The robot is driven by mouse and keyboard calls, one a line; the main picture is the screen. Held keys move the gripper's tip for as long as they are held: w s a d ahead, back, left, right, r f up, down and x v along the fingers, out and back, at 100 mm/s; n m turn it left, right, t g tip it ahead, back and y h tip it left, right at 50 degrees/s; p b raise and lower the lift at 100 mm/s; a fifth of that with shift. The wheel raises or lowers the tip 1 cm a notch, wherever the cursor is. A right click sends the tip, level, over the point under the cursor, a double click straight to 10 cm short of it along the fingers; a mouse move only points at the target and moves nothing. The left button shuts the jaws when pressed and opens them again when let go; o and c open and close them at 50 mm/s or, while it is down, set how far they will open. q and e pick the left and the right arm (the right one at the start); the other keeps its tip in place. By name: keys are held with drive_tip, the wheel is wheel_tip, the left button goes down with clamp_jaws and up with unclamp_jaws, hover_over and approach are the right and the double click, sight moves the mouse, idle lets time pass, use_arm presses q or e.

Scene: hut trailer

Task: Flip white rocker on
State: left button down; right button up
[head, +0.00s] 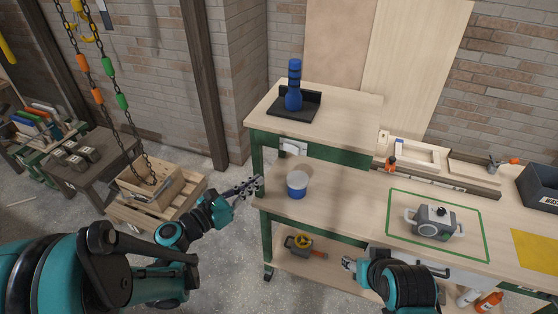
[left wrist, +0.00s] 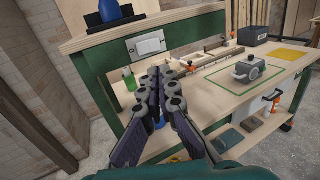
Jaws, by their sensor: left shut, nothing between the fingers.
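The white rocker (head: 293,147) is a pale rectangular plate on the green front panel under the raised shelf. It also shows in the left wrist view (left wrist: 150,45), above and beyond my fingers. Which way it is tipped is too small to tell. My left gripper (head: 257,184) is shut and empty, at the left end of the bench, lower and to the left of the rocker and apart from it. Its fingers are together in the left wrist view (left wrist: 165,72). My right gripper (head: 348,264) is by the bench's front edge; its fingers are too small to read.
A white and blue cup (head: 297,185) stands on the bench close to my left gripper. A blue bottle (head: 294,92) stands on the raised shelf (head: 345,108). A grey device (head: 435,221) sits inside a green outline on the right.

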sight(297, 153)
use_arm(q)
drive_tip(key=shift+w+d, duration=0.1)
drive_tip(key=b+x, duration=0.1)
drive_tip(key=x, duration=1.3)
drive_tip(key=shift+b, duration=0.4)
use_arm(e)
drive_tip(key=shift+f, duration=0.9)
use_arm(q)
drive_tip(key=shift+d, duration=0.1)
